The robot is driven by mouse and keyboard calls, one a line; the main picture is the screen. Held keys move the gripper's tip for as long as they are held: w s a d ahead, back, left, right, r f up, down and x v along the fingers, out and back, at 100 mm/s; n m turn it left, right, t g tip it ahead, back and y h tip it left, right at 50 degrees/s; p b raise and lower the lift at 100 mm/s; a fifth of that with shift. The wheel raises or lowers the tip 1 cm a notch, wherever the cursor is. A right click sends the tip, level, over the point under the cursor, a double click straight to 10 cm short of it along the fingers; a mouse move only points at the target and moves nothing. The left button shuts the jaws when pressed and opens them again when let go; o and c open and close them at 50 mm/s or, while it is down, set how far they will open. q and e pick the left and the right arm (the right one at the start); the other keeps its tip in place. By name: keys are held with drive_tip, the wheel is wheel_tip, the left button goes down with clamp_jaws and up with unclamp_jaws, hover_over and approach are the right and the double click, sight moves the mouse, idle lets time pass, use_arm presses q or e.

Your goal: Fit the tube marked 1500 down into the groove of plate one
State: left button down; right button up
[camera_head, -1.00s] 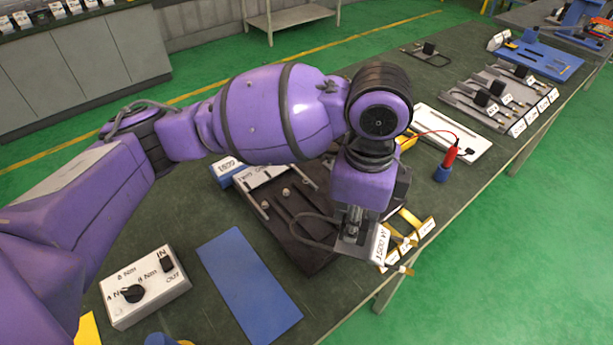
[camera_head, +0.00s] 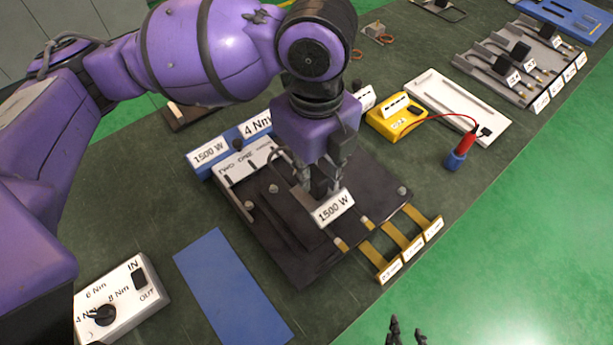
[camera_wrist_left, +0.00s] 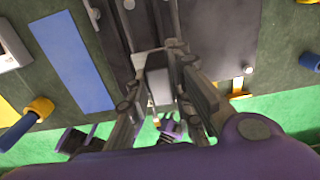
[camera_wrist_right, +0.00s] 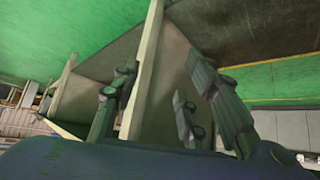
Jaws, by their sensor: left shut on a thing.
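My left gripper (camera_head: 322,188) is shut on the black block of the tube marked 1500 W (camera_head: 335,207). It holds the tube over the dark plate (camera_head: 300,265); part of the tube's grey loop shows left of the gripper. The block (camera_wrist_left: 158,80) shows between the fingers in the left wrist view. The plate has long grooves, studs and a white sign (camera_head: 245,165) at its back; its wording is partly readable. I cannot tell whether the tube touches the groove, as the gripper hides it. My right gripper (camera_head: 406,330) is open and empty, low beyond the table's front edge.
Yellow labelled tabs (camera_head: 400,240) stick out at the plate's right. A blue mat (camera_head: 232,285) and a dial box (camera_head: 122,297) lie left. A yellow box (camera_head: 395,118), white tray (camera_head: 450,100), red-handled tool (camera_head: 465,142) and a rack of other tubes (camera_head: 510,70) stand right.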

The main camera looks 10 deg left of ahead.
sight(292, 189)
use_arm(q)
drive_tip(key=a+f, duration=0.2)
drive_tip(key=f, duration=0.1)
drive_tip(key=s+a+f, duration=0.1)
drive_tip(key=f, duration=0.1)
drive_tip(key=shift+a, duration=0.3)
drive_tip(key=shift+a+f+b, duration=0.15)
drive_tip(key=shift+f+b, duration=0.15)
drive_tip(key=shift+f, duration=0.65)
drive_tip(key=shift+a+f+b, duration=0.15)
drive_tip(key=shift+f+b, duration=0.1)
drive_tip(key=shift+f, duration=0.65)
drive_tip(key=shift+f, duration=0.15)
drive_tip(key=c, duration=1.6)
unclamp_jaws()
drive_tip(key=shift+o, duration=0.2)
wheel_tip(292, 189, up, 8)
drive_tip(key=shift+f+p, duration=0.1)
drive_tip(key=shift+p, duration=0.5)
drive_tip(key=shift+s, duration=0.1)
